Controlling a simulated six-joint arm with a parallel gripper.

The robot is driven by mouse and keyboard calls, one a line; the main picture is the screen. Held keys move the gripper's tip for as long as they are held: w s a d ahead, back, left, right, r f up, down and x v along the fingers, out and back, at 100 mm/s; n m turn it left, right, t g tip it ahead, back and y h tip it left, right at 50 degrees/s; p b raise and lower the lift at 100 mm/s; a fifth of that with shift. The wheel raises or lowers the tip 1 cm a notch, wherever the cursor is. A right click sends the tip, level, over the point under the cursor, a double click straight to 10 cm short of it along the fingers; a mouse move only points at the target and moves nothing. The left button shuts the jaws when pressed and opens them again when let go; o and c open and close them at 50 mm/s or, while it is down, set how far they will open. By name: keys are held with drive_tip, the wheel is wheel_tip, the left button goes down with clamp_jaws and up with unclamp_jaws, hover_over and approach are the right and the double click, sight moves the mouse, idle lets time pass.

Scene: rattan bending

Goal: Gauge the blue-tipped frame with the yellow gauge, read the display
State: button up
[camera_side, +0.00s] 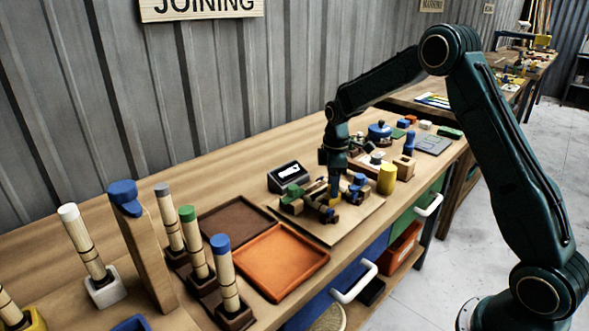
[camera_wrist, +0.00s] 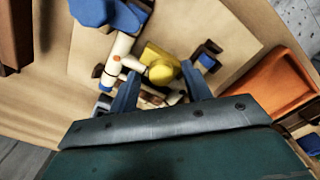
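My gripper (camera_wrist: 160,72) points down over the work board in the wrist view. Its two fingers stand apart, with a yellow block (camera_wrist: 160,66), which looks like the gauge, between and just beyond their tips. I see small gaps beside it and no clear grip. Cream rods of a frame (camera_wrist: 121,46) lie left of the yellow block, with a blue tip (camera_wrist: 97,71) at one end. A dark display box (camera_side: 289,175) with a lit white screen stands behind; its reading is too small to read.
A yellow cylinder (camera_side: 387,178) and wooden blocks stand right of my gripper on the bench. An orange tray (camera_side: 322,262) and a brown tray (camera_side: 205,219) lie to the left. Upright rattan bundles with coloured caps, including a blue one (camera_side: 220,243), stand at front left.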

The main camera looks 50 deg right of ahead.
drive_tip(key=shift+r, duration=0.15)
wheel_tip(320, 180, up, 14)
drive_tip(key=shift+f, duration=0.25)
idle(0.7)
drive_tip(key=s+a+r+m+t, duration=0.1)
drive_tip(key=s+a+r+m, duration=0.1)
drive_tip(key=s+a+r, duration=0.4)
drive_tip(key=s+a+r+m+t, duration=0.2)
drive_tip(key=s+r, duration=0.1)
drive_tip(key=s, duration=0.5)
drive_tip(key=s+a+f+m+t, duration=0.1)
drive_tip(key=s+a+m, duration=0.1)
drive_tip(key=s, duration=0.6)
drive_tip(key=s+a+f+m+t, duration=0.1)
drive_tip(key=s+a+f+m, duration=0.1)
drive_tip(key=s, duration=0.7)
drive_tip(key=shift+s+a+f+m+t, duration=0.2)
drive_tip(key=shift+a+m+t, duration=0.1)
drive_tip(key=shift+a+m, duration=0.2)
